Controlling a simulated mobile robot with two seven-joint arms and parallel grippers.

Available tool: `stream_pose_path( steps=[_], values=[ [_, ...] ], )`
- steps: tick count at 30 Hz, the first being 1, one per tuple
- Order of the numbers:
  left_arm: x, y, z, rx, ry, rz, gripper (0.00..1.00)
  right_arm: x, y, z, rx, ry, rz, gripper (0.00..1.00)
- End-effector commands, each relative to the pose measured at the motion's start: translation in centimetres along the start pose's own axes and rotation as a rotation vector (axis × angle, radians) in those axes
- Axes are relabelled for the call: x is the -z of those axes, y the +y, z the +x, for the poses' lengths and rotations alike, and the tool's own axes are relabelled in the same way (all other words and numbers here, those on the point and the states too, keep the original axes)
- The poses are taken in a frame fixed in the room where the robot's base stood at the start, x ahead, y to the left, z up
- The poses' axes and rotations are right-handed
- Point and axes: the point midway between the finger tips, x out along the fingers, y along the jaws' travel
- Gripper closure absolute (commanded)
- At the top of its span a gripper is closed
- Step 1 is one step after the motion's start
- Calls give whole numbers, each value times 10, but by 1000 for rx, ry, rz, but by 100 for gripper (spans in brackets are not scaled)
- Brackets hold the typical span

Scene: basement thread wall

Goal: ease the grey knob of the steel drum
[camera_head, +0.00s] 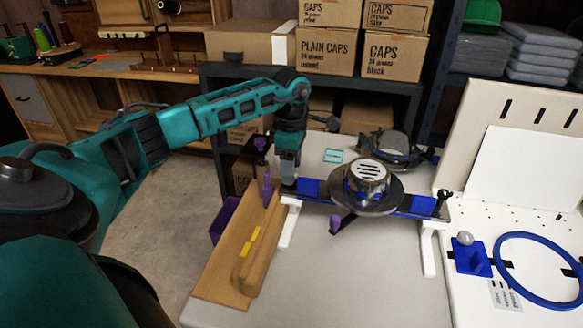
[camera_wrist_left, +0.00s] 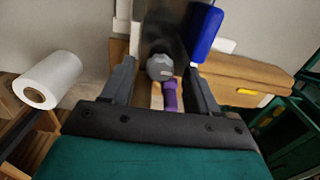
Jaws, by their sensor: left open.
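The steel drum (camera_head: 367,172), shiny with dark slots on top, sits on a wide dark disc on a blue and black bar across the pale table. A grey faceted knob (camera_wrist_left: 160,67) shows in the left wrist view, between the fingers with gaps on both sides. My left gripper (camera_head: 288,184) points down at the bar's left end, left of the drum; it also shows in the left wrist view (camera_wrist_left: 160,76), open around the knob. In the head view the gripper hides the knob. My right gripper is not in view.
A wooden tray (camera_head: 220,272) with a yellow piece and a purple handle (camera_head: 267,189) lie just left of the gripper. A dark round part (camera_head: 394,148) stands behind the drum. A blue ring (camera_head: 541,236) and blue block (camera_head: 471,258) lie right. The table front is clear.

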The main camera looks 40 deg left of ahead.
Motion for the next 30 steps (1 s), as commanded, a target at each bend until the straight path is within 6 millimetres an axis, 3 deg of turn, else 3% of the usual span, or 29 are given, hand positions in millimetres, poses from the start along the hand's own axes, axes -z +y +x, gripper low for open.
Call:
stream_pose_path(
  steps=[10,27,30],
  values=[
    [0,0,4,0,-1,1,40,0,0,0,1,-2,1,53],
    [0,0,4,0,-1,1,95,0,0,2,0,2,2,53],
    [0,0,3,0,-1,0,97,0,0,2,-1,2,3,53]
  ],
)
